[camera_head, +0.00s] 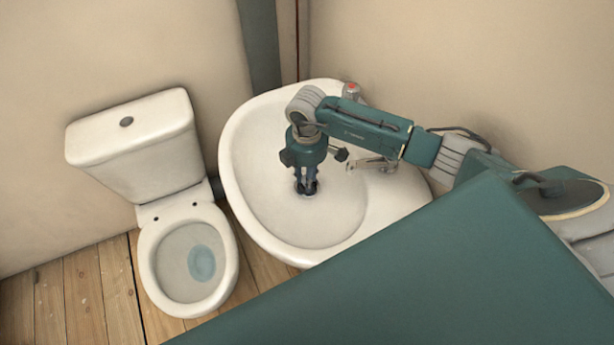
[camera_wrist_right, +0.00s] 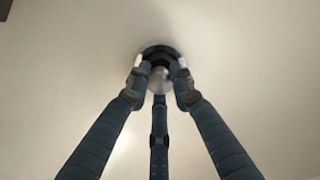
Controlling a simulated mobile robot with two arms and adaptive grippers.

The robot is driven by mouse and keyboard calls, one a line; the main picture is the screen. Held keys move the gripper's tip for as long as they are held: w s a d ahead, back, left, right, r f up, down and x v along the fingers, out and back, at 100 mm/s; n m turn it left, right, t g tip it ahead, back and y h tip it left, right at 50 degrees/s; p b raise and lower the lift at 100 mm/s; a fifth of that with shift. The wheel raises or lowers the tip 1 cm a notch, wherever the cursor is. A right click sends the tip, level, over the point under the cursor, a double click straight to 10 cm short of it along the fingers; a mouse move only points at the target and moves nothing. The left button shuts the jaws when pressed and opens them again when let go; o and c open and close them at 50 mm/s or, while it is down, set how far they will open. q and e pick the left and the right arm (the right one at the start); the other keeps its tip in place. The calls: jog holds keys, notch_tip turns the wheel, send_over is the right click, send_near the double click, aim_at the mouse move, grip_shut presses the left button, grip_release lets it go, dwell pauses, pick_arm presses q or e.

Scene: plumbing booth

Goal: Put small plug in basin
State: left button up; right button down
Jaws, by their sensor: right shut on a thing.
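The white basin (camera_head: 245,195) stands against the wall, in the middle of the head view. My right gripper (camera_head: 306,190) reaches down into its bowl, with its fingertips low at the bowl's bottom. In the right wrist view the three dark fingers (camera_wrist_right: 160,72) are shut on a small grey rounded piece, the small plug (camera_wrist_right: 159,82). A dark round shape (camera_wrist_right: 160,50) lies right at the fingertips against the pale bowl; I cannot tell whether it is the drain or part of the plug. The fingers hide most of the plug. My left gripper is not in view.
A tap (camera_head: 372,165) stands at the basin's right side, close to my right forearm. A knob with a red top (camera_head: 351,91) is on the back rim. A white toilet (camera_head: 130,140) stands left of the basin on a wooden floor (camera_head: 85,290). The bowl's left side is clear.

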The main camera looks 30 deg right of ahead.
jog(key=c, duration=1.4)
grip_release()
jog(key=shift+c, duration=0.2)
jog(key=shift+r, duration=0.1)
jog(key=shift+r, duration=0.3)
notch_tip(320, 180, up, 7)
jog(key=shift+f, duration=0.1)
